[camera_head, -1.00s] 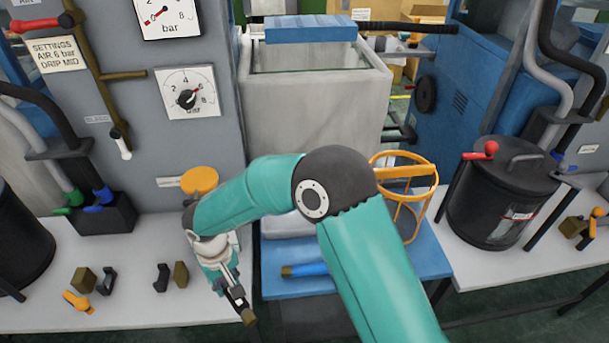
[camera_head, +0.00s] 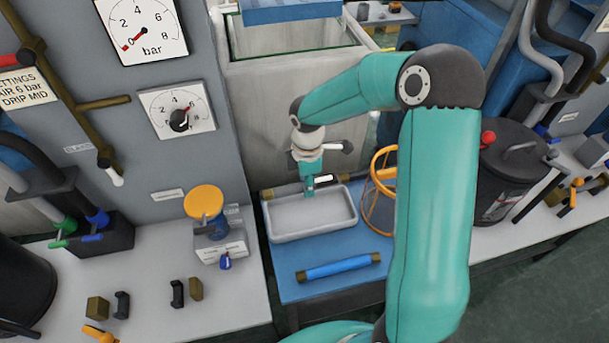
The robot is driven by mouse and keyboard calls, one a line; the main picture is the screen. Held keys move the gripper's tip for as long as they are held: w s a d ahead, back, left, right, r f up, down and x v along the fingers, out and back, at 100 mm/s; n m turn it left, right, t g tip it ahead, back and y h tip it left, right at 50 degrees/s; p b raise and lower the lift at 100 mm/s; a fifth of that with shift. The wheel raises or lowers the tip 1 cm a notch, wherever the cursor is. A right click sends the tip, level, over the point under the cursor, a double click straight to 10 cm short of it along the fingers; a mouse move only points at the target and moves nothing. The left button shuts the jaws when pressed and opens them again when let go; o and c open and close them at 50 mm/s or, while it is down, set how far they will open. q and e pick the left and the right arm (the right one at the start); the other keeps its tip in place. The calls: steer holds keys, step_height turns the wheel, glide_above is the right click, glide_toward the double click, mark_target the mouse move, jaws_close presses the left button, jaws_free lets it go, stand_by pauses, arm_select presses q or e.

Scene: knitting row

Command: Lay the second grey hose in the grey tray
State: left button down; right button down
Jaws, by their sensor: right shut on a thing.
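The grey tray (camera_head: 312,233) lies on the blue table, in front of the pale tank. My right gripper (camera_head: 308,186) points down at the tray's far rim. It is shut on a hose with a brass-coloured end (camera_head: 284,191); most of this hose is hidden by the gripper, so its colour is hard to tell. I cannot tell whether the hose touches the tray. The visible tray floor looks empty. My left gripper is not in view.
A blue hose (camera_head: 338,267) with brass-coloured ends lies in front of the tray. An orange wire basket (camera_head: 379,205) stands close to the tray's right. An orange-capped device (camera_head: 205,203) stands to the left. A black lidded bin (camera_head: 508,170) is at the right.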

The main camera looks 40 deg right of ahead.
steer(key=shift+s+d+f+b, duration=0.2)
steer(key=shift+f+b, duration=0.25)
steer(key=shift+f, duration=0.15)
steer(key=shift+s+d+f+b, duration=0.1)
steer(key=shift+s+f+b, duration=0.05)
steer(key=shift+f+b, duration=0.4)
step_height(320, 180, down, 9)
steer(key=b, duration=0.6)
steer(key=shift+r, duration=0.2)
steer(key=shift+c, duration=0.9)
jaws_free()
steer(key=shift+r, duration=0.1)
steer(key=shift+r+p, duration=3.35)
steer(key=shift+r, duration=1.15)
